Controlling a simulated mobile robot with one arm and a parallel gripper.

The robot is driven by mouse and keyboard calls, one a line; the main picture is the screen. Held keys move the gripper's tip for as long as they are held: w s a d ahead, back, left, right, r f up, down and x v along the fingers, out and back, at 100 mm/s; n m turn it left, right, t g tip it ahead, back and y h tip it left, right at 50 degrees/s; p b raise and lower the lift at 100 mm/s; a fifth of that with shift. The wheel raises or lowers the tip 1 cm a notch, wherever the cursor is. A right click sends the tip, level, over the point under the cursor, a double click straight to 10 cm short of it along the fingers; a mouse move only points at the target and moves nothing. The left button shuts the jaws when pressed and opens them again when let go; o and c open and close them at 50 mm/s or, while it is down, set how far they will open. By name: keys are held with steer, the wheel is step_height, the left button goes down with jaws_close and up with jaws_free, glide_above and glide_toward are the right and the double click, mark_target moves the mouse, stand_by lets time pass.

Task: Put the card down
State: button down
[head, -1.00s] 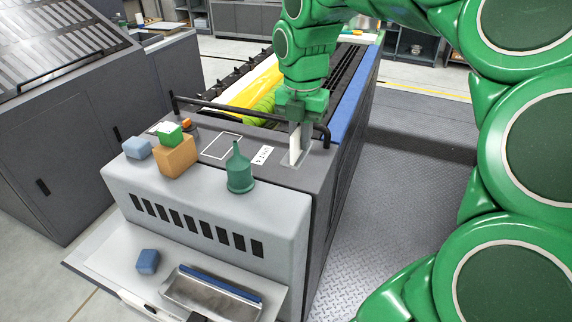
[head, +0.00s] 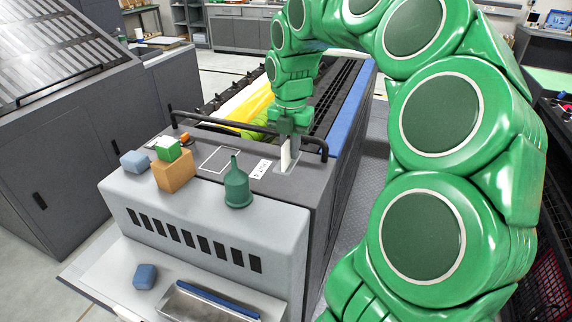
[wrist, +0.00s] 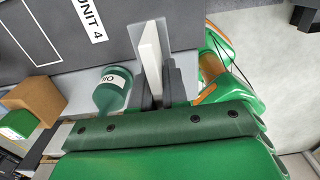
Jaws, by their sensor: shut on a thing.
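My gripper (head: 290,143) is shut on a white card (head: 285,158), which stands on edge above the dark top of the machine (head: 182,129), near its right edge. The wrist view shows the card (wrist: 150,50) upright between the dark fingers (wrist: 158,90). A pale grey patch (head: 290,169) lies at the card's lower edge. I cannot tell whether the card touches it. A white outlined rectangle (head: 207,166) on the machine top is empty, left of the UNIT 4 label (head: 260,169).
A green oil bottle (head: 237,188) stands close to the gripper. An orange-brown block (head: 172,175) with a green box (head: 167,149) on it and a blue block (head: 134,161) stand further left. A black rail (head: 240,124) runs behind. A blue block (head: 145,276) lies on the lower tray.

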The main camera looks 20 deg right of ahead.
steer(key=w+f, duration=0.1)
steer(key=f, duration=0.1)
steer(key=w+f, duration=0.2)
steer(key=w+d+f, duration=0.1)
steer(key=w+f, duration=0.1)
steer(key=shift+w+f, duration=0.1)
steer(key=shift+f, duration=1.5)
steer(key=shift+f, duration=0.1)
steer(key=c, duration=1.1)
jaws_free()
steer(key=shift+d, duration=0.1)
steer(key=shift+c, duration=0.2)
step_height(320, 180, up, 12)
